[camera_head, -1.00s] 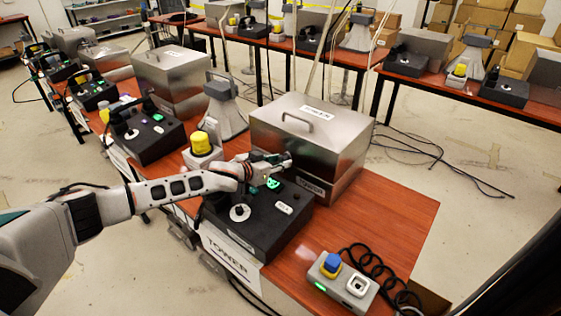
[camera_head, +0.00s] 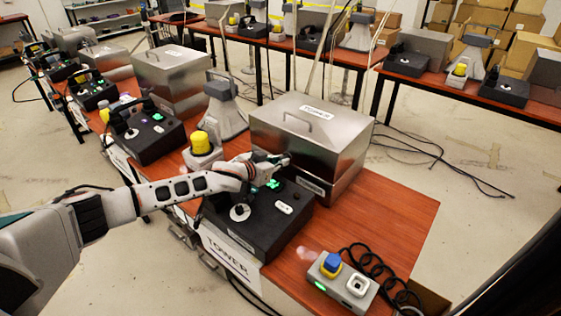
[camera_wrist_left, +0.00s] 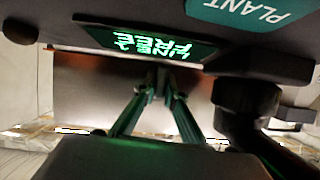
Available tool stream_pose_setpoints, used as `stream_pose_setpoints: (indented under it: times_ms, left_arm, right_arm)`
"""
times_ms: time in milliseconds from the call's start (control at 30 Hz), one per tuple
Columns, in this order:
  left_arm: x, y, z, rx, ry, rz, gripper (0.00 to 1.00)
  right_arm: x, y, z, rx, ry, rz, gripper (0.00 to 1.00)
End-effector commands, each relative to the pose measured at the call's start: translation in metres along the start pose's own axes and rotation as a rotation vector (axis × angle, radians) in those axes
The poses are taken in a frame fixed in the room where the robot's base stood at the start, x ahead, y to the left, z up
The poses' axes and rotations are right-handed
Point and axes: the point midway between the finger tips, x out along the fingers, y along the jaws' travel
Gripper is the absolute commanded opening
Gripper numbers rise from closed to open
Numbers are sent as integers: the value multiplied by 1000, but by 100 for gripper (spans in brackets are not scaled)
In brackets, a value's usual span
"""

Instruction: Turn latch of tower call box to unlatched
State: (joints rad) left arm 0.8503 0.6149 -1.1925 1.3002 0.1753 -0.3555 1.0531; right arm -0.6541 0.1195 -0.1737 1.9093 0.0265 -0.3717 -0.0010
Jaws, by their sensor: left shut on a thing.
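The tower call box (camera_head: 335,142) is a brushed metal case with a top handle and a label reading TOWER, on the red-brown table. My left gripper (camera_head: 284,159) reaches its front face from the left, above the black phone unit. In the left wrist view my left gripper (camera_wrist_left: 163,76) has its two green-lit fingers drawn together at the metal face. It is shut on the small latch there, which the fingertips mostly hide, so its angle cannot be read. My right gripper is not in view.
The black phone unit (camera_head: 262,222) with a knob and lit green display lies just below my gripper. A yellow-topped beacon (camera_head: 201,143) and grey horn (camera_head: 224,105) stand left. A small blue-buttoned box (camera_head: 342,280) and coiled cord lie at front right. Bare table lies right of the call box.

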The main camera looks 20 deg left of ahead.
Motion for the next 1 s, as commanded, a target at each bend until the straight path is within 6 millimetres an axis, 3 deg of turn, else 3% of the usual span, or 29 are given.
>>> stream_pose_setpoints:
  times_ms: [600, 1000]
  left_arm:
    - [0, 3, 2, 388, -1, -161, 0]
    - [0, 2, 2, 510, -1, -212, 0]
  right_arm:
    - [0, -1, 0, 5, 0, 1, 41]
    - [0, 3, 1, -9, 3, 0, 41]
